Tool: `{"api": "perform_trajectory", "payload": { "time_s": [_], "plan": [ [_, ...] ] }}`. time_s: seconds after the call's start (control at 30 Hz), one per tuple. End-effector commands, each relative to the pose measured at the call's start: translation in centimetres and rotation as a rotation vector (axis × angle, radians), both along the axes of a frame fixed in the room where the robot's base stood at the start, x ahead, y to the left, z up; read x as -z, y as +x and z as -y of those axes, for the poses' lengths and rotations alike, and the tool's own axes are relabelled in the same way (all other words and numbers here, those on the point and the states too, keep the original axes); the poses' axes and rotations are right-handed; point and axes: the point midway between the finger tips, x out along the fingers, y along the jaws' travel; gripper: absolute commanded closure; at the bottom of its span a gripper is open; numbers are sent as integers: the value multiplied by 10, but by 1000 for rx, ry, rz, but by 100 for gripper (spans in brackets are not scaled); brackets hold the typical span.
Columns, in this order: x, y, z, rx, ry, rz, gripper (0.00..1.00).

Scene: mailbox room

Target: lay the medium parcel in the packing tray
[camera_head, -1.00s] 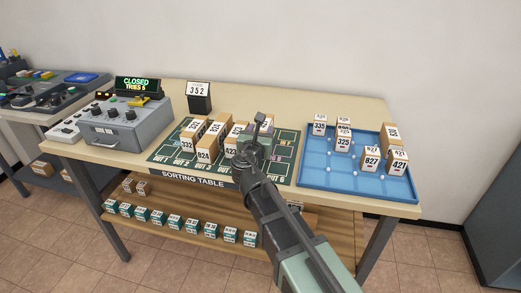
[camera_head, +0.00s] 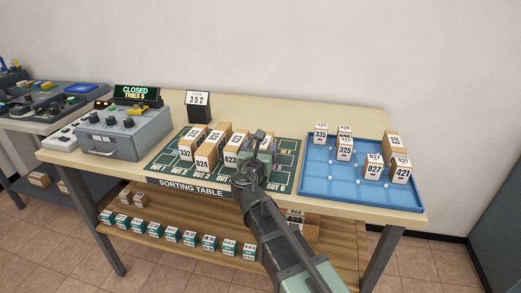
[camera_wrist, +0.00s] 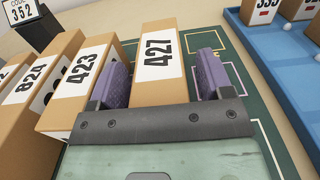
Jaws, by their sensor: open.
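Several tan numbered parcels stand in a row on the green sorting mat (camera_head: 168,157). Parcel 427 (camera_wrist: 158,60) lies between the two purple fingers of my gripper (camera_wrist: 162,78) in the wrist view; clear gaps show beside it. My gripper (camera_head: 259,143) is open over the right end of the row in the head view and partly hides that parcel. Parcel 423 (camera_wrist: 80,78) is just left of the left finger. Nothing labels a parcel as medium. The blue tray (camera_head: 335,185) is right of the mat and holds several smaller numbered parcels along its back and right side.
Parcels 824 (camera_head: 204,158) and 332 (camera_head: 188,148) stand further left. A 352 code stand (camera_head: 198,107) is behind the mat, and a grey control box (camera_head: 125,133) is at left. The tray's front left is bare. Several small boxes line the lower shelf.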

Motion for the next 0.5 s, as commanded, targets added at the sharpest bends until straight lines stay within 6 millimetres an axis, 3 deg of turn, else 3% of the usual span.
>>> {"api": "perform_trajectory", "payload": {
  "time_s": [0.4,0.5],
  "plan": [
    [-1,-96,-20,-3,0,0,27],
    [-1,-111,-25,-2,0,0,27]
  ]
}}
